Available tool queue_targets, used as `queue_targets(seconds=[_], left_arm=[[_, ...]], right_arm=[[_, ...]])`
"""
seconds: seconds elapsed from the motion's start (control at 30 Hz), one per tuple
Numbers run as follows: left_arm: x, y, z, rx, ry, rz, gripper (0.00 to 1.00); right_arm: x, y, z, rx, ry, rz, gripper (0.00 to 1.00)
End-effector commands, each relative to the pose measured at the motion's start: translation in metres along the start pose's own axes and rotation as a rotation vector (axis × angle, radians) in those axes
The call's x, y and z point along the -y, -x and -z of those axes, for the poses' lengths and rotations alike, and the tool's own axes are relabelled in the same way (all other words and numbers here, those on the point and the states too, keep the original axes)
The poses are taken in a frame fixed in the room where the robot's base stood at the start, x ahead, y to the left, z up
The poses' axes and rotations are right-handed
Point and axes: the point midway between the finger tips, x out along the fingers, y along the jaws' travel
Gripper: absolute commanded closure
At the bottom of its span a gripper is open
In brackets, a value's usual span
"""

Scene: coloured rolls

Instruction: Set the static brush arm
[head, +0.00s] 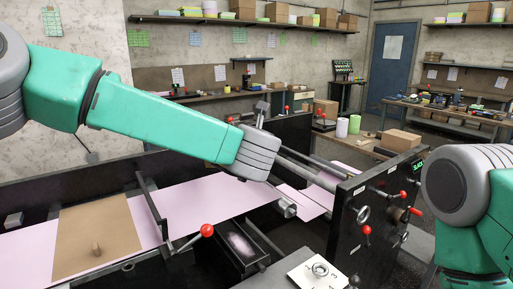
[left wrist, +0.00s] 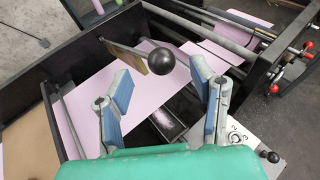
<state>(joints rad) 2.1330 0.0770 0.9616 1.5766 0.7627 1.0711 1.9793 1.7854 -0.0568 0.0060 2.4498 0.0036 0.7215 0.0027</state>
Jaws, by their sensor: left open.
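In the left wrist view a dark rod ends in a black ball knob (left wrist: 161,61), with a tan block (left wrist: 130,58) along the rod; this looks like the static brush arm. It stands over the pink web (left wrist: 90,88). My left gripper (left wrist: 160,84) is open, its blue-padded fingers apart on either side of the line to the knob. The knob shows beyond the fingertips; I cannot tell the exact gap. In the head view my left arm crosses the machine, and I cannot make out its fingers or the knob. My right arm shows at the right edge, its gripper outside the picture.
A red-knobbed lever (head: 207,230) rises at the front of the machine. A black side panel (head: 372,210) carries red handles. A dial plate (head: 318,271) lies at the front. Brown sheet (head: 95,238) covers the web at left. Metal rollers (left wrist: 205,22) run behind the knob.

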Motion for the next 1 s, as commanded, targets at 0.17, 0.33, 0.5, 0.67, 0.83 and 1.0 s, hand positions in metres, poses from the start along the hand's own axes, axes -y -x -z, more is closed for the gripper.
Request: queue_targets(seconds=[0.17,0.33,0.5,0.67,0.83,1.0], left_arm=[[0.001,0.035,-0.001,0.001,-0.001,0.001,0.49],[0.002,0.054,-0.001,0.001,0.0,0.001,0.49],[0.002,0.059,-0.001,0.001,0.001,0.0,0.49],[0.002,0.059,-0.001,0.001,0.001,0.0,0.49],[0.001,0.056,0.016,-0.011,-0.065,0.007,0.49],[-0.013,0.042,0.104,-0.07,-0.457,0.066,0.49]], right_arm=[[0.0,0.0,0.0,0.0,0.0,0.001,1.0],[-0.001,0.0,0.001,0.001,0.0,0.0,1.0],[-0.001,0.0,0.001,0.001,0.0,0.0,1.0],[-0.001,-0.001,0.001,0.002,0.0,0.001,1.0],[-0.001,-0.003,0.003,0.002,0.0,0.001,1.0],[-0.001,-0.011,0.003,0.003,0.0,0.001,1.0]])
